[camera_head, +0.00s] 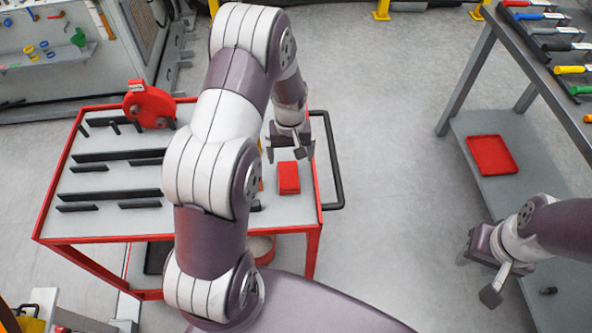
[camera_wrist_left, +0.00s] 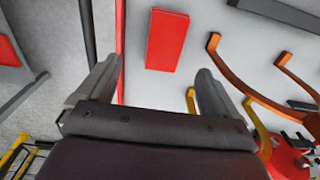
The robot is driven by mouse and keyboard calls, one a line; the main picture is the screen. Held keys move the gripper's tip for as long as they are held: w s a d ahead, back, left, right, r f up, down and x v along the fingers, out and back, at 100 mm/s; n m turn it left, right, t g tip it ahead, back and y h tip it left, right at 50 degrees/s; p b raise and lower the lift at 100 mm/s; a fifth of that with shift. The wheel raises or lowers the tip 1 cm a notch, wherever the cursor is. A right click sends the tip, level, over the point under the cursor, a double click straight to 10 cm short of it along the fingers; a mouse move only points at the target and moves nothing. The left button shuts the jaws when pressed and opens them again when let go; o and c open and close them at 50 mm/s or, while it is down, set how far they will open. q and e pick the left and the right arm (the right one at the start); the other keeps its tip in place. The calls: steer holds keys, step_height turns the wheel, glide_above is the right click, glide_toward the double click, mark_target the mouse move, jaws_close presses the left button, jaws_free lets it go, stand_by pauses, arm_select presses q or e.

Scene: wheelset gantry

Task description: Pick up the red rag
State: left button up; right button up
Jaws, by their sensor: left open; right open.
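The red rag (camera_head: 288,178) lies folded into a small rectangle near the right edge of a red-framed cart top. In the left wrist view the rag (camera_wrist_left: 166,40) shows beyond the fingers, between their lines. My left gripper (camera_head: 290,152) is open and empty above the cart, just behind the rag in the head view and apart from it. The two spread fingers also show in the left wrist view (camera_wrist_left: 158,72). My right gripper (camera_head: 478,278) is open and empty at the lower right, away from the cart.
The cart (camera_head: 100,227) bears black bars and a red round tool (camera_head: 149,104); my left arm hides part of its top. Orange curved pieces (camera_wrist_left: 250,80) lie near the rag. A black handle (camera_head: 333,165) juts from the cart's right side. A workbench with a red tray (camera_head: 492,155) stands right.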

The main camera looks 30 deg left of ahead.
mark_target(288, 173)
arm_select(q)
steer(key=f, duration=0.4)
steer(key=shift+w+a+f+p, duration=0.2)
steer(key=shift+a+p, duration=0.1)
steer(key=shift+p, duration=0.1)
steer(key=f, duration=0.2)
steer(key=s+f+p, duration=0.1)
steer(key=f, duration=0.1)
steer(key=shift+p, duration=0.3)
steer(key=shift+f, duration=0.25)
steer(key=shift+w+f, duration=0.1)
arm_select(e)
steer(key=r, duration=0.2)
steer(key=shift+w+a+r, duration=0.2)
steer(key=shift+w+r, duration=0.1)
arm_select(q)
steer(key=c, duration=1)
steer(key=shift+c, duration=0.2)
